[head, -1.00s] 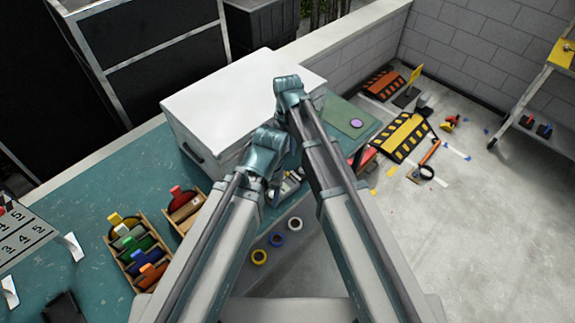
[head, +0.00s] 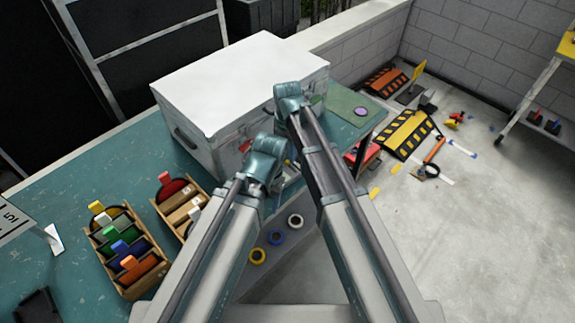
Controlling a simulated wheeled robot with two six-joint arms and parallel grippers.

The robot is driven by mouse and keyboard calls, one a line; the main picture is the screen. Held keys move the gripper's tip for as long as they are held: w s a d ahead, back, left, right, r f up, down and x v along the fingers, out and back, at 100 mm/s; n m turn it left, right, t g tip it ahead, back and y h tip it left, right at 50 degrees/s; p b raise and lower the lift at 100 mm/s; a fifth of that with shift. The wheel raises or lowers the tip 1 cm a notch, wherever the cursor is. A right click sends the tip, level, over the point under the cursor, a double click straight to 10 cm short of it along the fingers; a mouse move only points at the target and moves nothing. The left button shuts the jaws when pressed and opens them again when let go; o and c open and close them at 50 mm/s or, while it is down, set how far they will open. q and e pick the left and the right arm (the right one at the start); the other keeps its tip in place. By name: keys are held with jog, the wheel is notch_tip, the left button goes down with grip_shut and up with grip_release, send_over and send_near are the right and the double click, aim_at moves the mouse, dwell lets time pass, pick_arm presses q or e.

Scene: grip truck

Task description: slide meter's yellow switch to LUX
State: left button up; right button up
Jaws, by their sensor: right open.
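The meter and its yellow switch cannot be made out; my own arms cover the work area in front of the white box. My left arm (head: 262,165) and my right arm (head: 291,97) reach forward over the table, with their elbows toward the white box. Only a small part of my right gripper (head: 290,174) shows in the gap between the arms, low by the table's edge; it is open. Small pale and yellow bits beside it are too small to name. My left gripper is hidden behind its arm.
A large white-topped box (head: 240,80) stands on the green table (head: 85,205). Left of my arms are wooden trays (head: 128,285) of coloured items. Tape rolls (head: 276,238) are at the table's front side. Ramps (head: 407,134) lie on the floor at right.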

aim_at(288, 161)
notch_tip(288, 161, down, 4)
jog(key=b, duration=0.2)
jog(key=shift+r+b, duration=0.2)
jog(key=shift+b, duration=0.1)
pick_arm(q)
notch_tip(288, 161, down, 4)
jog(key=shift+r, duration=0.2)
pick_arm(e)
grip_shut()
dwell(0.7)
